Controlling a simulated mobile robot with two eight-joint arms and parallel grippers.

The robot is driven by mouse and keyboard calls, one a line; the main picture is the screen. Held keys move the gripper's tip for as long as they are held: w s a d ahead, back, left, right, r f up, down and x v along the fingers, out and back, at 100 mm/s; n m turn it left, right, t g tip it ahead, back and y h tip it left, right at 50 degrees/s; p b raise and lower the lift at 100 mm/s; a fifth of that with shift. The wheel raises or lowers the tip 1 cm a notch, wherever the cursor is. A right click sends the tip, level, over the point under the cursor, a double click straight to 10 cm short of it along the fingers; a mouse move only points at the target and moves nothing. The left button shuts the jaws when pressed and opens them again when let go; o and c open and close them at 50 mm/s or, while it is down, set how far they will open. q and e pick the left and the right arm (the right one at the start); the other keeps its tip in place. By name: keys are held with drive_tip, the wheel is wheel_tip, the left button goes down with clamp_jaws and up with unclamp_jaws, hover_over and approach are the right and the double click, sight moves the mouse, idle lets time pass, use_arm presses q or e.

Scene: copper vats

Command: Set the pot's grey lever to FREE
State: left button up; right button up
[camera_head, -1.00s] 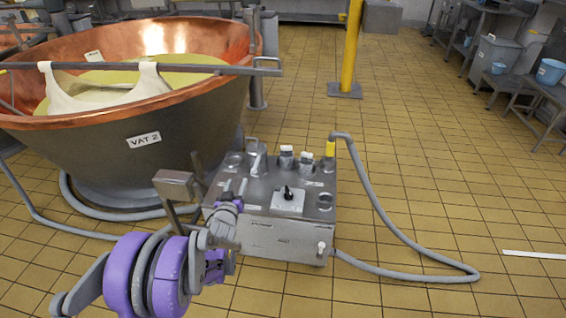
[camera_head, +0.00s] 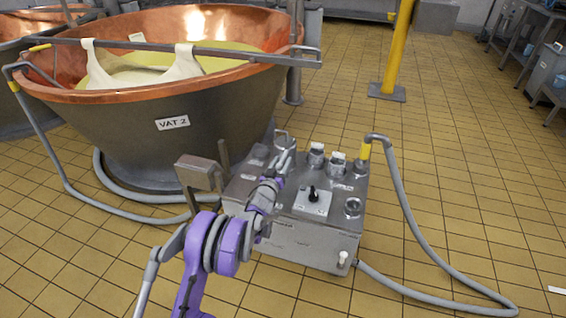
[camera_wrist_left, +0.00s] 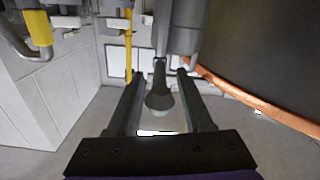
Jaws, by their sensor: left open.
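The pot (camera_head: 281,142) is a small grey cylinder at the back left of the steel box's top in the head view. In the left wrist view the pot (camera_wrist_left: 184,32) is a grey cylinder at top centre. Its grey lever (camera_wrist_left: 159,97) ends in a rounded knob, which shows between my fingers with gaps on both sides. My left gripper (camera_head: 280,168) reaches over the box from the front left and partly hides the lever there. In the wrist view the left gripper (camera_wrist_left: 162,98) is open around the lever. I cannot read any FREE mark. My right gripper is not in view.
The steel box (camera_head: 300,238) carries several other fittings and a black knob (camera_head: 313,194). A grey hose (camera_head: 405,225) loops to its right. The copper vat (camera_head: 190,110) stands behind left, and a metal bracket (camera_head: 200,170) stands at the box's left.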

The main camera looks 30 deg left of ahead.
use_arm(q)
drive_tip(key=shift+w+a, duration=0.15)
drive_tip(key=shift+w, duration=0.45)
clamp_jaws()
idle(1.1)
